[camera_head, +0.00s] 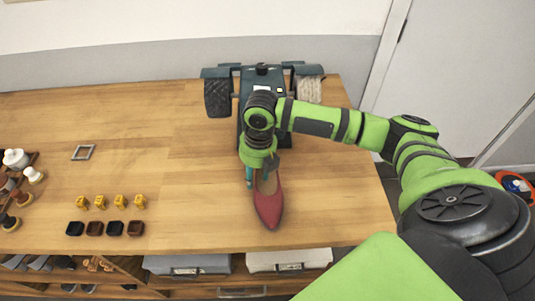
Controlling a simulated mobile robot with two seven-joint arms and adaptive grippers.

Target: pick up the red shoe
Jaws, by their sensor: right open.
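The red shoe (268,205) lies on the wooden table (160,160), with its pointed toe towards the front edge. My right gripper (258,180) is above the heel end of the shoe and points down. Its jaws are open. A teal finger shows at the left side of the shoe. The gripper and wrist hide part of the heel end, and I cannot tell whether the fingers touch the shoe. My left gripper is not in view.
A dark machine with wheels (217,97) stands behind my right gripper. Several yellow pieces (101,202) and dark square pieces (95,228) sit at the left, near a small grey frame (82,152). Free tabletop lies between them and the shoe. Boxes (187,265) sit below.

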